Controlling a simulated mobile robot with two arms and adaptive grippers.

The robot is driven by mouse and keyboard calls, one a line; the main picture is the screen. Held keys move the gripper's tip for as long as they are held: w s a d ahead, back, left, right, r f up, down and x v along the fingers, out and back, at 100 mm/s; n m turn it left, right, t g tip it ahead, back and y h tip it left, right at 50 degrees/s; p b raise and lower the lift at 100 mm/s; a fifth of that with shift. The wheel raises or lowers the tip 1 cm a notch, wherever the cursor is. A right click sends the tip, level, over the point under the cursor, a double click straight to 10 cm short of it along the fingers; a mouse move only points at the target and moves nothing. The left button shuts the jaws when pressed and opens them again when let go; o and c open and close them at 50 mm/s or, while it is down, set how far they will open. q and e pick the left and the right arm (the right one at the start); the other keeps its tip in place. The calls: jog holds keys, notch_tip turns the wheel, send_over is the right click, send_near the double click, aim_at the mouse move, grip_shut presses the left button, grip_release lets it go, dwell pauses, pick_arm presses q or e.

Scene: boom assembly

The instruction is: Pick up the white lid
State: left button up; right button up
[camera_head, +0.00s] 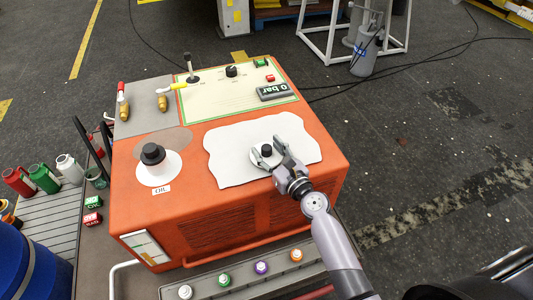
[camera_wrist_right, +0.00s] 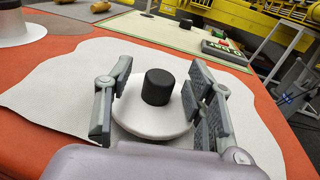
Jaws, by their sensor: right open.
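The white lid (camera_wrist_right: 133,112), a round disc with a black knob (camera_wrist_right: 158,87), lies on a white cloth (camera_head: 226,166) on top of the orange machine. In the head view the knob (camera_head: 267,150) shows between my right gripper's fingers, which hide part of the lid. My right gripper (camera_head: 266,149) is open, with one finger on each side of the lid. In the right wrist view a gap shows between the fingers and the knob; whether they touch the lid's rim I cannot tell. My left gripper is not in view.
The orange machine (camera_head: 213,213) has a white oil filler with a black cap (camera_head: 152,154) left of the cloth. A panel with a lever (camera_head: 188,67) and a gauge display (camera_head: 275,91) lies behind. Several bottles stand at the left, and coloured knobs line the front.

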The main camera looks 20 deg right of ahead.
jog(key=shift+w+a+f, duration=0.1)
jog(key=shift+w+a, duration=0.05)
jog(key=shift+w, duration=0.55)
jog(key=shift+c, duration=0.5)
grip_shut()
